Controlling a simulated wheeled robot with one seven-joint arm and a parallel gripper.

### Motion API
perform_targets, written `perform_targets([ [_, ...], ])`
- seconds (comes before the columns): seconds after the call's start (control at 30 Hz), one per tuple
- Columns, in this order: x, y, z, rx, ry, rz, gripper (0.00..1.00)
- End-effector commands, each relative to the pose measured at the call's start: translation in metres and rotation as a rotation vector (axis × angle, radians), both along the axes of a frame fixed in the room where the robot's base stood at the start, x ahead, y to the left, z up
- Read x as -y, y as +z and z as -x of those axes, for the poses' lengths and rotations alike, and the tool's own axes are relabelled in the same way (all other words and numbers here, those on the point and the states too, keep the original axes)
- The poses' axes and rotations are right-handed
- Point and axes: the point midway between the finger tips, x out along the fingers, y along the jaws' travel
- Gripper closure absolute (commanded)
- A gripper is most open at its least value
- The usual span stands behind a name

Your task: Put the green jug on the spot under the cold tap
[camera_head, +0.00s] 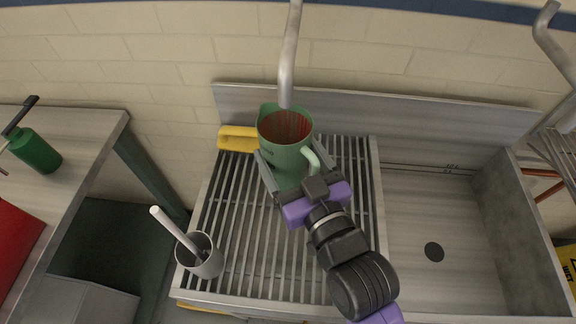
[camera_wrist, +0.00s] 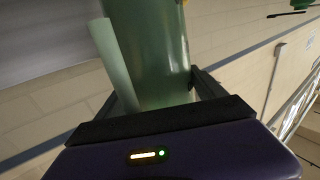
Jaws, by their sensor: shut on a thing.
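The green jug (camera_head: 284,150) is upright on or just above the slatted metal rack (camera_head: 232,215), its red-streaked inside open to the head view. A grey tap spout (camera_head: 287,80) comes down from above and ends over the jug's mouth. My gripper (camera_head: 288,178) is shut on the jug from the front, a finger on each side. The jug's handle (camera_head: 313,158) points toward my wrist. In the wrist view the jug (camera_wrist: 158,50) fills the space between the fingers. The base of the jug is hidden, so I cannot tell whether it touches the rack.
A yellow object (camera_head: 237,139) lies behind the jug to the left. A grey cup with a white-handled brush (camera_head: 205,262) stands at the rack's front left. A sink basin (camera_head: 430,215) is to the right, with another tap (camera_head: 550,40) above.

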Motion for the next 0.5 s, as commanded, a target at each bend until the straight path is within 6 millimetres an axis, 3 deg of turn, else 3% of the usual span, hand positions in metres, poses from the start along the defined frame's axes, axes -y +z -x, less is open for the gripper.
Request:
perform_targets([
  [0.3, 0.000, -0.037, 0.000, 0.000, 0.000, 0.000, 0.63],
  [0.5, 0.000, -0.039, 0.000, 0.001, -0.001, 0.000, 0.63],
])
